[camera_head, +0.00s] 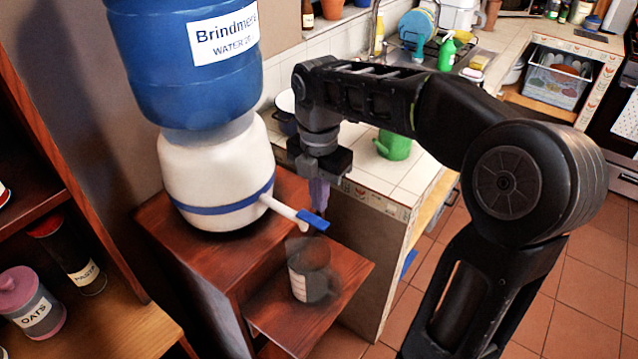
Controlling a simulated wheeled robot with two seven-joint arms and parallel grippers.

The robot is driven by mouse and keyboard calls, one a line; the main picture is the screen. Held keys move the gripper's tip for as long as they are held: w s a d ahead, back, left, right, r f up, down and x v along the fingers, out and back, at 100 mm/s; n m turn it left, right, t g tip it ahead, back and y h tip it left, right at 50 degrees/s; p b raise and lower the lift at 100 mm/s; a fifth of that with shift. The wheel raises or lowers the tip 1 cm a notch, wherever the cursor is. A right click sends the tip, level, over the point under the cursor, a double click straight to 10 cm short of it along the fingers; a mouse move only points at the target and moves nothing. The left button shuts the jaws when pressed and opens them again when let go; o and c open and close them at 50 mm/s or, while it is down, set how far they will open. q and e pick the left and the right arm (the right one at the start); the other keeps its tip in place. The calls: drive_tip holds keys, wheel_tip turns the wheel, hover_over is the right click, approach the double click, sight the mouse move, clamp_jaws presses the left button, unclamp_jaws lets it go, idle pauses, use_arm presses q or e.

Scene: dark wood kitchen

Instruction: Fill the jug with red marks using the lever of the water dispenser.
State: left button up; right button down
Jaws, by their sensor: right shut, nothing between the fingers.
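The water dispenser is a blue bottle (185,85) on a white base (218,180) with a blue band. Its white spout (283,208) points right and ends in a blue lever (313,220). A grey, see-through jug (313,283) stands upright on the low wooden shelf, below the spout. Pale marks show on its side; I cannot make out red ones or any water in it. My right gripper (319,192) points down just above the lever, shut and empty. I cannot tell whether its fingertips touch the lever. My left gripper is out of view.
The low wooden shelf (340,272) juts out from the dispenser stand (165,222). A tiled counter with a green watering can (393,146) stands behind my right arm. Shelves with an oats jar (32,303) and a pasta jar (75,262) are at left.

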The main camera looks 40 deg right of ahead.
sight(319, 222)
drive_tip(key=shift+f+p, duration=0.3)
drive_tip(key=shift+f, duration=1.8)
